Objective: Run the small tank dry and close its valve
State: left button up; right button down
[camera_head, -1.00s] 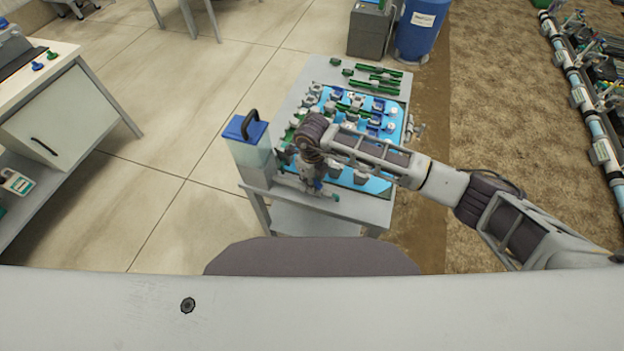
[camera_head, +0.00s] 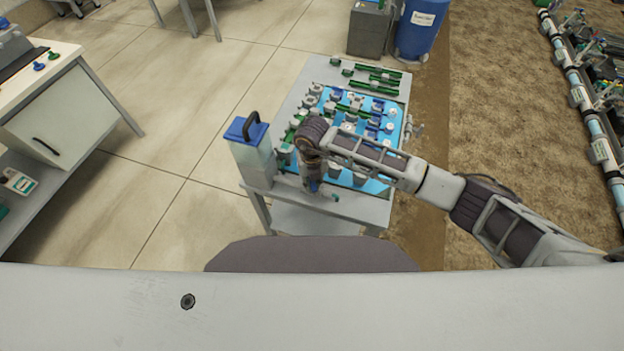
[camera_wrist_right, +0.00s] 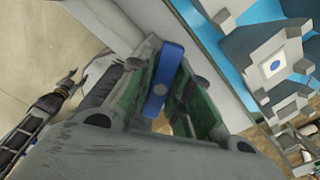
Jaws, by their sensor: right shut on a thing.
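The small tank (camera_head: 252,160) is a clear upright box with a blue lid and a dark handle. It stands at the front left corner of the grey table. Its liquid level is hard to make out. My right gripper (camera_head: 313,187) points down just right of the tank, at the table's front edge. In the right wrist view my right gripper (camera_wrist_right: 163,105) has its green-lined fingers closed around a blue valve handle (camera_wrist_right: 168,65). The valve body is mostly hidden by the gripper. My left gripper does not show in the head view.
A light blue panel (camera_head: 398,118) with several grey, blue and green fittings covers much of the table (camera_head: 290,100). Green pipe pieces (camera_head: 380,78) lie at the back. A blue barrel (camera_head: 418,30) stands behind. Tiled floor left of the table is clear.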

jog(key=m+p, duration=0.1)
jog(key=m, duration=0.2)
jog(key=shift+m, duration=0.3)
jog(key=shift+m+p, duration=0.65)
jog(key=shift+m, duration=1.25)
jog(key=c, duration=1.3)
grip_release()
jog(key=shift+o, duration=0.2)
jog(key=shift+r, duration=0.1)
notch_tip(320, 180, up, 8)
jog(key=p, duration=0.5)
jog(key=shift+f, duration=0.25)
jog(key=shift+r, duration=1.15)
